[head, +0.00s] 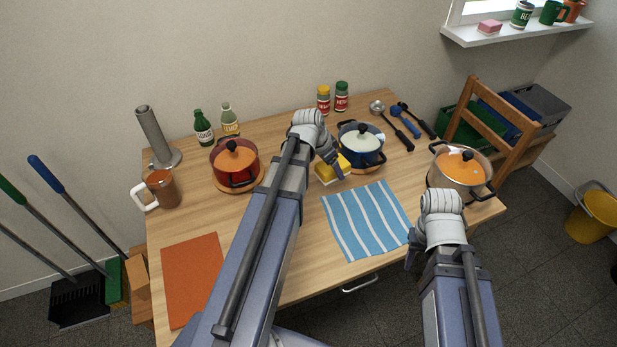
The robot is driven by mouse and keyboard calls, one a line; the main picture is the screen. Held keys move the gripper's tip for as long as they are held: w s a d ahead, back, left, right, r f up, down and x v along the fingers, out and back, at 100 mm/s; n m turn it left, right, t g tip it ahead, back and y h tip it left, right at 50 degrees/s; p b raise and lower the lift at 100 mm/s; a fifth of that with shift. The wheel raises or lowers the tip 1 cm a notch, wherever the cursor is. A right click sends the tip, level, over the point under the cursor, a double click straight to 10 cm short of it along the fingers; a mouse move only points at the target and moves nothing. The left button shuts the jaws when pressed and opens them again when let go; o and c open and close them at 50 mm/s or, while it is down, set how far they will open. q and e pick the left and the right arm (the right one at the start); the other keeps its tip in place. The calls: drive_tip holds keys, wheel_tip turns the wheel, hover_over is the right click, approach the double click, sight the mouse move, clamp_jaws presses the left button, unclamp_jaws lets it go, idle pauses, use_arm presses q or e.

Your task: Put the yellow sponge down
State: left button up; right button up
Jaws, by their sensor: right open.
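The yellow sponge (325,173) is at the middle of the wooden table, just left of the blue pot and behind the striped cloth. My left gripper (337,168) points down at it, and its fingers cover part of the sponge. I cannot tell if the fingers grip it or only touch it, or if it rests fully on the table. My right gripper (411,260) is open and points down by the table's front edge, right of the cloth, away from the sponge.
A blue-and-white striped cloth (365,220) lies in front of the sponge. The blue pot (361,147), red pot (234,165) and orange-lidded pot (459,170) stand around. An orange mat (192,275) lies front left. Spice jars (323,100) and ladles (393,122) are behind.

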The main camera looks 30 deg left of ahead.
use_arm(q)
drive_tip(key=s+a+r+n+y+p, duration=0.1)
drive_tip(key=a+n, duration=0.1)
drive_tip(key=a, duration=0.9)
drive_tip(key=f+b, duration=0.6)
drive_tip(key=shift+s+f, duration=0.1)
drive_tip(key=shift+s, duration=0.1)
drive_tip(key=shift+f+b, duration=0.1)
drive_tip(key=shift+b, duration=0.2)
wheel_tip(320, 180, down, 4)
drive_tip(key=b, duration=0.3)
drive_tip(key=shift+r, duration=0.25)
drive_tip(key=shift+f+b, duration=0.2)
drive_tip(key=shift+b, duration=0.2)
drive_tip(key=o, duration=1.1)
drive_tip(key=shift+r, duration=0.2)
